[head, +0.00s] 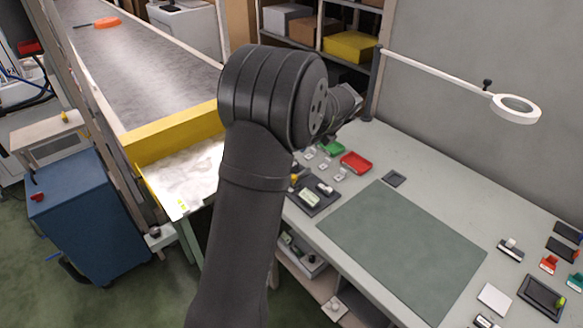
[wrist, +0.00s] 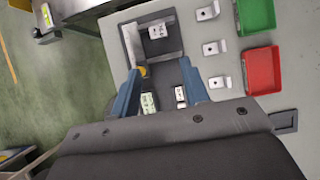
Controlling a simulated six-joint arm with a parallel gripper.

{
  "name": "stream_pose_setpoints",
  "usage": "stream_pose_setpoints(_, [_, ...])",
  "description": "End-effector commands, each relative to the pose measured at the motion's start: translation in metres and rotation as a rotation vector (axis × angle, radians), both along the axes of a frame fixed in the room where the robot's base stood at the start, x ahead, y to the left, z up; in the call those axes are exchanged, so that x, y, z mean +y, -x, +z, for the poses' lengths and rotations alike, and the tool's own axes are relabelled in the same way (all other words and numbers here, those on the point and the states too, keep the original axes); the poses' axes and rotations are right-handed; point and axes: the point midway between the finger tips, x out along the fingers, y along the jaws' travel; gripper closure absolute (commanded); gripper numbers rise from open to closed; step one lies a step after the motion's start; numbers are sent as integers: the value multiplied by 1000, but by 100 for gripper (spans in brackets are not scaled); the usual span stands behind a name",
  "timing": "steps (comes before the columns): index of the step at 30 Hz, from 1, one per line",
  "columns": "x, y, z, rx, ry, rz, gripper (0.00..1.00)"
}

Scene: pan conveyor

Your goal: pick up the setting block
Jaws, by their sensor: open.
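A small white block with dark markings (wrist: 157,31) sits on a dark gauge-like fixture (wrist: 128,42) at the top of the wrist view; it looks like the setting block, though I cannot be sure. My gripper (wrist: 160,68) is open, with its two blue fingers apart over the fixture and nothing held between them. The white block lies beyond the fingertips, clear of both. A pale green display (wrist: 148,102) and another small white piece (wrist: 180,95) show between the fingers. In the head view my arm hides the fingers and part of the fixture (head: 324,204).
Several small metal brackets (wrist: 208,12) stand beside the fixture, near a green tray (wrist: 257,14) and a red tray (wrist: 262,70). A green mat (head: 400,245) lies clear on the bench. A magnifier lamp (head: 515,108) reaches over the bench. The conveyor (head: 140,60) is at left.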

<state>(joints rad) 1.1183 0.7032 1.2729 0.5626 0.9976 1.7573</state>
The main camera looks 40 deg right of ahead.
Motion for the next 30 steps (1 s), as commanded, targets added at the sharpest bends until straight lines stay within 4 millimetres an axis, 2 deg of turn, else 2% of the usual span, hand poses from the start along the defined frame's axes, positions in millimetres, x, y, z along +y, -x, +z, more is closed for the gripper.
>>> stream_pose_setpoints(1, [1,-6,-12,2,-4,3,58])
stream_pose_setpoints(6, [1,-25,-44,2,-2,5,58])
stream_pose_setpoints(12, [1,-43,-75,2,0,4,58])
stream_pose_setpoints(22, [2,-53,-95,1,1,4,58])
stream_pose_setpoints(30, [4,-70,-129,2,1,6,58])
